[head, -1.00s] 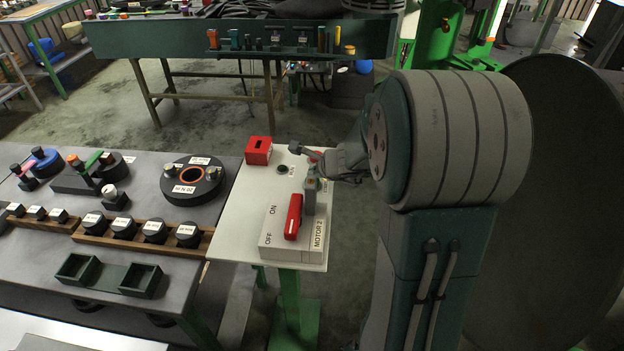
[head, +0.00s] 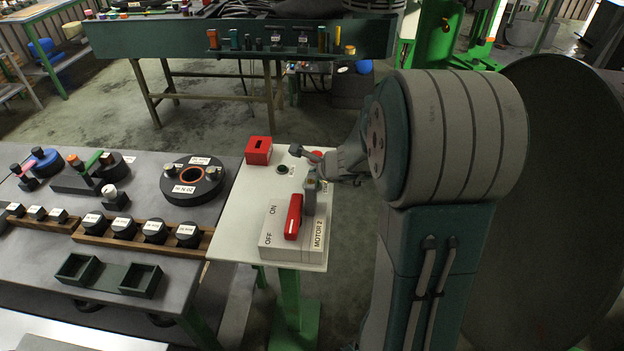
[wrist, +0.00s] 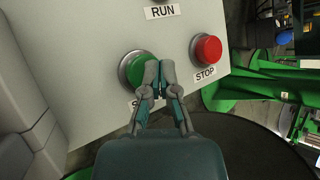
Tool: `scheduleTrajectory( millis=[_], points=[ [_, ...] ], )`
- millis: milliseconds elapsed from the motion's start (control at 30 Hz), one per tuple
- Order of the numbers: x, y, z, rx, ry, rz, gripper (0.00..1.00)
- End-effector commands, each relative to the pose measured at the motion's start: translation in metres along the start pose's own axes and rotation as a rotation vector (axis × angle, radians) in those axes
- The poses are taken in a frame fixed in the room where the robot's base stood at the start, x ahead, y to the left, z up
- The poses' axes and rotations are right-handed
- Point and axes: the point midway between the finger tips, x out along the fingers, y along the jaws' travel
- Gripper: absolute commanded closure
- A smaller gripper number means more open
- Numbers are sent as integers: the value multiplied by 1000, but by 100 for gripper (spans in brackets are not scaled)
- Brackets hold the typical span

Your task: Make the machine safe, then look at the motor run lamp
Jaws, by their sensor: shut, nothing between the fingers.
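My gripper (wrist: 158,78) is shut and empty. In the wrist view its fingertips overlap the right part of the green button (wrist: 133,70); I cannot tell whether they touch it. The label below that button is mostly hidden. The red STOP button (wrist: 206,49) is to the right, clear of the fingers. A RUN label (wrist: 162,12) is at the top edge. In the head view a small dark green lamp (head: 283,169) on the pale panel (head: 236,225) looks unlit. The red switch handle (head: 293,217) sits on the MOTOR 2 box, beside ON and OFF marks.
A red slotted box (head: 258,150) stands at the panel's far edge. The grey bench (head: 150,210) at left holds a round flanged part (head: 193,179), labelled black pieces and green trays (head: 141,280). Open floor lies behind the panel.

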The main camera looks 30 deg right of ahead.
Motion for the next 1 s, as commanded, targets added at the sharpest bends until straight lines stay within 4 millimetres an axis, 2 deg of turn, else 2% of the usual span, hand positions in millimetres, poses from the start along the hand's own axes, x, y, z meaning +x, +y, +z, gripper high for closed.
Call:
scheduleTrajectory(
  millis=[1000],
  points=[
    [6, 5, -4, 1, 0, 2, 100]
  ],
)
